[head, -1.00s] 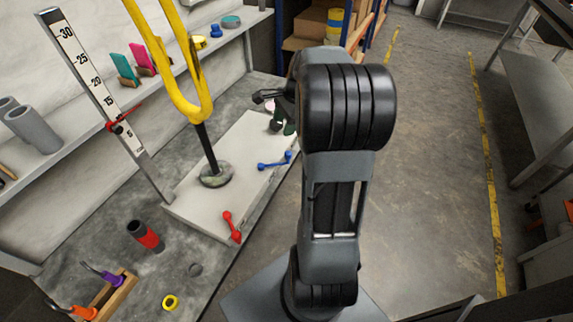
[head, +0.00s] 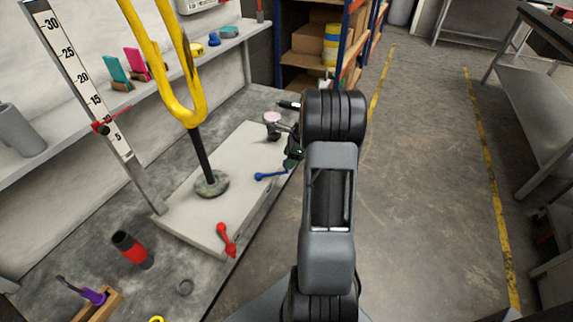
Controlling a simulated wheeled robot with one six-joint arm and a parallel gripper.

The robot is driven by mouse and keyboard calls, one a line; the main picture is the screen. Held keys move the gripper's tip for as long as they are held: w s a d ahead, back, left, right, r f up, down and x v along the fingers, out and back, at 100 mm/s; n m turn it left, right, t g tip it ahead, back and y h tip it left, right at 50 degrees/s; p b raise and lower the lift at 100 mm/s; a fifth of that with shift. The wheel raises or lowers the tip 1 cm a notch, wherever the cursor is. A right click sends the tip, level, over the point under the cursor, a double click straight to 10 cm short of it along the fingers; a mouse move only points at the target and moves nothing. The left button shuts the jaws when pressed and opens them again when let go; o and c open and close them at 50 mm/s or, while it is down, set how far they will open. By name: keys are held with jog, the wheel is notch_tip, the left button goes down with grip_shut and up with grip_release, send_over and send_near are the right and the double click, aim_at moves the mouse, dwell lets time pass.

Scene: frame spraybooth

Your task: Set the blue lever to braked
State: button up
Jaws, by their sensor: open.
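The blue lever (head: 268,176) lies near the right edge of the pale slab, its knob end pointing left. Its right end is partly covered by dark parts beside my arm. I cannot read a braked mark. My gripper (head: 291,156) is mostly hidden at the left of my arm, low by the lever's right end. It is open, and I cannot tell whether it touches the lever.
A red lever (head: 226,241) sits at the slab's (head: 200,232) near corner. A yellow fork (head: 188,110) stands on a dark post (head: 202,155). A pink-topped round thing (head: 271,118) is beyond the blue lever. The floor (head: 420,190) at right is clear.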

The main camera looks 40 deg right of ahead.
jog(key=shift+x, duration=1.35)
jog(key=shift+c, duration=0.3)
grip_shut()
